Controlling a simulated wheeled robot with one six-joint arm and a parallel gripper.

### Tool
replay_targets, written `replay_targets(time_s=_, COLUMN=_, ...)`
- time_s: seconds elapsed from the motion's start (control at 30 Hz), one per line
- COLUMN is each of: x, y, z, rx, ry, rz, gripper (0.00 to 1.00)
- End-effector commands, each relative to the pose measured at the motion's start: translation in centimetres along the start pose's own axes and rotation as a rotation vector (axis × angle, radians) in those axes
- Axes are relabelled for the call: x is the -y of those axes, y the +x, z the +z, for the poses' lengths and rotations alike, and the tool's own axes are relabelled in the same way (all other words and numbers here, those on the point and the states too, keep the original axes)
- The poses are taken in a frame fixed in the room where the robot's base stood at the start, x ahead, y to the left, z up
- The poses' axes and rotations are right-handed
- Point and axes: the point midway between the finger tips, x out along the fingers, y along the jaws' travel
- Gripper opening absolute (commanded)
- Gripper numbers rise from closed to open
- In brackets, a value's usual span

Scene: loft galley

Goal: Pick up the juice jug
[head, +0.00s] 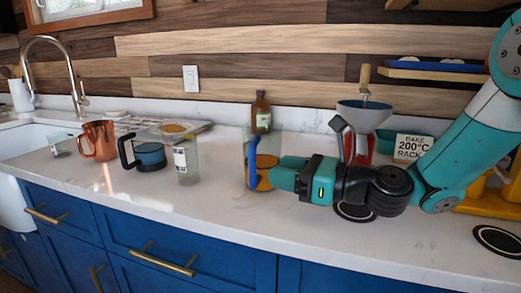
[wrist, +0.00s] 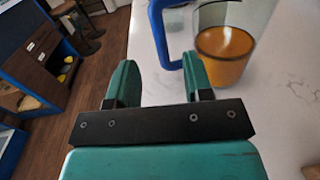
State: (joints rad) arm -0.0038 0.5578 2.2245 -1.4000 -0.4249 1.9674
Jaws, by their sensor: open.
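The juice jug (head: 267,163) is clear, with orange juice low inside and a blue handle. It stands upright on the white counter (head: 200,215), near the middle of the head view. My gripper (head: 277,174) is at its right front, partly covering the jug in that view. In the wrist view the jug (wrist: 226,45) is at the upper right, with its blue handle ahead of the fingertips. My gripper (wrist: 160,75) is open, with nothing between its two green fingers. I cannot tell the exact gap between fingers and handle.
A brown bottle (head: 261,112) stands behind the jug. To the left are a tall clear container (head: 187,163), a black-handled jug (head: 150,157) and a copper mug (head: 100,141). A bowl-topped red device (head: 362,118) and a sign (head: 412,148) are at the right. The front counter is clear.

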Motion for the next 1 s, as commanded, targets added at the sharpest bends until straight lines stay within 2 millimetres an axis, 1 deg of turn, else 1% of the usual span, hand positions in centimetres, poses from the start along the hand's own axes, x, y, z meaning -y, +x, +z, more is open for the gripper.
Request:
replay_targets(time_s=0.03, x=-0.1, y=1.1, z=0.0, rx=0.001, ry=-0.002, rz=0.005, gripper=0.47)
replay_targets(time_s=0.1, x=-0.1, y=2.2, z=0.0, rx=0.0, ry=-0.002, rz=0.003, gripper=0.47)
replay_targets(time_s=0.2, x=0.0, y=3.3, z=-0.1, rx=0.0, ry=-0.002, rz=0.001, gripper=0.47)
replay_targets(time_s=0.37, x=-0.1, y=4.3, z=0.0, rx=0.001, ry=-0.001, rz=0.001, gripper=0.47)
replay_targets(time_s=0.53, x=-0.2, y=7.0, z=0.4, rx=0.002, ry=-0.003, rz=0.003, gripper=0.47)
replay_targets(time_s=0.63, x=-0.1, y=8.2, z=0.3, rx=0.0, ry=-0.002, rz=0.002, gripper=0.47)
replay_targets(time_s=0.73, x=0.0, y=8.8, z=0.3, rx=0.001, ry=0.0, rz=-0.001, gripper=0.47)
replay_targets(time_s=0.93, x=0.0, y=8.9, z=0.2, rx=0.0, ry=0.0, rz=-0.002, gripper=0.47)
replay_targets(time_s=0.97, x=0.0, y=8.9, z=0.2, rx=0.0, ry=0.0, rz=-0.002, gripper=0.44)
replay_targets(time_s=1.0, x=0.0, y=8.9, z=0.2, rx=0.0, ry=0.0, rz=-0.002, gripper=0.35)
